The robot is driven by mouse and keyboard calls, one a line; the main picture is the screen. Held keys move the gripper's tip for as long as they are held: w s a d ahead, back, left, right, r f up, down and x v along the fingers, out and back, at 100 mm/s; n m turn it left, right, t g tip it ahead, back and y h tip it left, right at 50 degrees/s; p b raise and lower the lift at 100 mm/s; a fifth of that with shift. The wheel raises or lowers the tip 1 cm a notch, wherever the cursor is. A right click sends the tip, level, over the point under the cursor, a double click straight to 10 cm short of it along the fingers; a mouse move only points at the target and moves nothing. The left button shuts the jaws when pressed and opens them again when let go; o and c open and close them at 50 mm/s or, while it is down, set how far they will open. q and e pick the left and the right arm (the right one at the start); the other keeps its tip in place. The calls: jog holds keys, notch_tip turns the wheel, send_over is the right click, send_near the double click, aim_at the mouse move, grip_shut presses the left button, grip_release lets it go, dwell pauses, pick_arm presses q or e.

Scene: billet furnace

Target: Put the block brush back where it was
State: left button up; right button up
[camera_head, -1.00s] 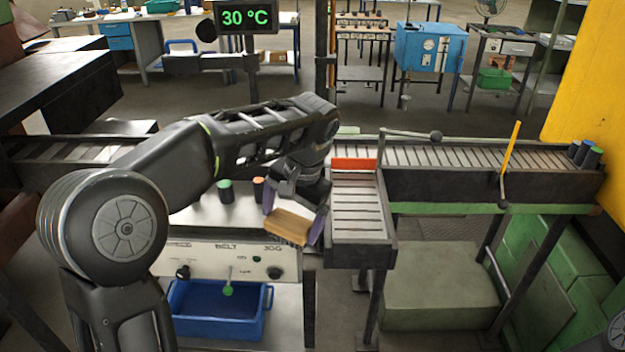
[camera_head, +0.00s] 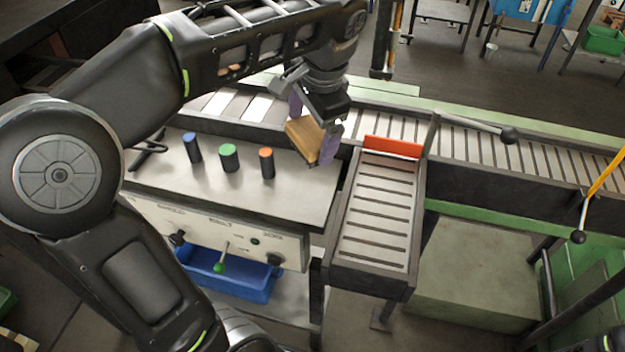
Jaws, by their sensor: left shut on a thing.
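The block brush (camera_head: 303,139) is a wooden block with a dark underside. It is in my left gripper (camera_head: 314,133), between purple finger pads, and it is tilted. The gripper holds it over the right back part of the grey bench top (camera_head: 225,185), near the roller conveyor. I cannot tell how far above the bench it is. My right gripper is not in view.
Blue-topped (camera_head: 192,147), green-topped (camera_head: 229,157) and orange-topped (camera_head: 267,162) cylinders stand on the bench left of the brush. A short roller section (camera_head: 375,215) with an orange stop plate (camera_head: 392,146) lies to the right. A blue bin (camera_head: 235,277) is below.

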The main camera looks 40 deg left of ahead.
pick_arm(q)
jog(key=x, duration=0.3)
jog(key=d+x, duration=0.1)
jog(key=x, duration=0.2)
jog(key=shift+s+d+f, duration=0.15)
jog(key=shift+s+f, duration=0.05)
jog(key=shift+f, duration=0.05)
notch_tip(320, 180, down, 3)
jog(key=shift+s+r+p, duration=0.1)
jog(key=shift+p, duration=0.25)
jog(key=shift+f, duration=0.5)
jog(key=shift+f, duration=0.1)
jog(key=o, duration=1.6)
